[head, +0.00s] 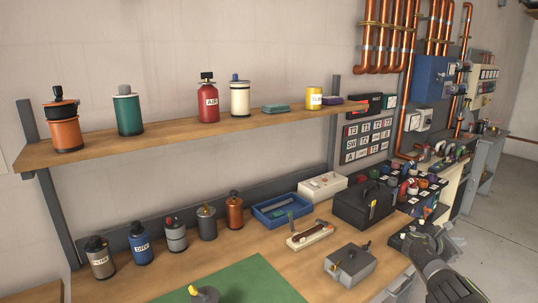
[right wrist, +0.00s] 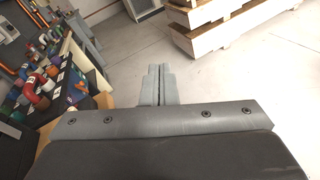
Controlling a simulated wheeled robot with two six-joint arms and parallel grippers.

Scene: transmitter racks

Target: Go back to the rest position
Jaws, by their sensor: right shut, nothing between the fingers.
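My right gripper (head: 437,232) shows at the right of the head view, held by the right side of the workbench, over or beside its edge. Its jaws are shut with nothing between them. In the right wrist view the two grey fingers (right wrist: 160,80) lie together and point toward open floor. My left gripper is not in the head view.
The wooden workbench (head: 240,257) carries a blue tray (head: 283,208), a black box (head: 364,205), a grey box (head: 349,264) and several canisters. A wooden shelf (head: 180,143) hangs above. Wooden crates (right wrist: 225,25) stand beyond clear floor (right wrist: 210,80).

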